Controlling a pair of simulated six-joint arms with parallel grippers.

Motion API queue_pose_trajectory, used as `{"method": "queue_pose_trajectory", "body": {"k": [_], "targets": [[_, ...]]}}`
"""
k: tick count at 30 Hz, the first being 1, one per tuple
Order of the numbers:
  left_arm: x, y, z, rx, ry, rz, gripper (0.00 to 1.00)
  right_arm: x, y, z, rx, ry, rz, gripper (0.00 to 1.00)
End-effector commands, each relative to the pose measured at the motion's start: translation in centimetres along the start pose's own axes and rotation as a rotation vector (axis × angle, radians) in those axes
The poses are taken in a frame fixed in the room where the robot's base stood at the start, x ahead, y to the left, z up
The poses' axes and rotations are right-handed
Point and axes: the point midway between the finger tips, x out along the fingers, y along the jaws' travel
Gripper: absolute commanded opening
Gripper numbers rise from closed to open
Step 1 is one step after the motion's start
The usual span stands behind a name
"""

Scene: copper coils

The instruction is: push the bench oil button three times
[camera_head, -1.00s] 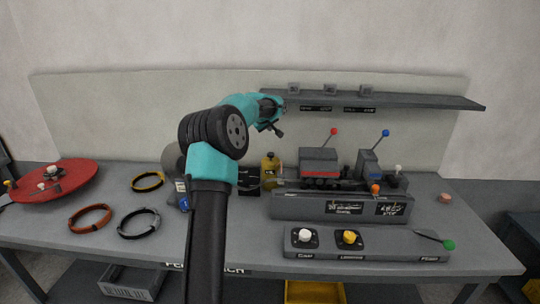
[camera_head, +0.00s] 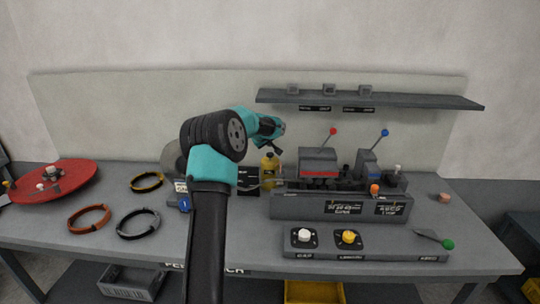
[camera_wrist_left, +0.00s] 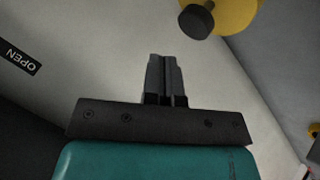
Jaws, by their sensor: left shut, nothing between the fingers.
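A yellow oil bottle (camera_head: 267,174) stands upright on the bench, left of the grey machine. In the left wrist view a yellow body (camera_wrist_left: 235,12) with a dark round knob (camera_wrist_left: 196,20) shows at the top edge and looks like this bottle. A yellow button (camera_head: 349,237) sits on the front panel (camera_head: 390,249), beside a white button (camera_head: 304,235); their labels are hard to read. My left gripper (camera_head: 277,149) is shut and empty just above the bottle's top, apparently apart from it. Its closed fingers (camera_wrist_left: 165,75) show in the left wrist view. My right gripper is not seen.
The grey machine (camera_head: 330,207) with red and blue levers stands right of the bottle. A shelf (camera_head: 420,100) hangs above it. Several coil rings (camera_head: 90,218) and a red disc (camera_head: 60,188) lie at the left. A green-tipped lever (camera_head: 447,244) is at the panel's right end.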

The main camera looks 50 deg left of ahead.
Motion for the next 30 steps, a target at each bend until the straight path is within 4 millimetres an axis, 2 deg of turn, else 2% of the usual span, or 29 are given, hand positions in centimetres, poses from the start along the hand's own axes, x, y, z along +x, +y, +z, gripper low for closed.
{"method": "queue_pose_trajectory", "body": {"k": [8,30], "targets": [[1.06,-0.80,0.79,0.001,-0.001,-0.001,0.00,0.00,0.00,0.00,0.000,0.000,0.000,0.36],[1.07,-0.79,0.79,0.001,0.000,0.000,0.00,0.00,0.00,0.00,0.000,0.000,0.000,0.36]]}}
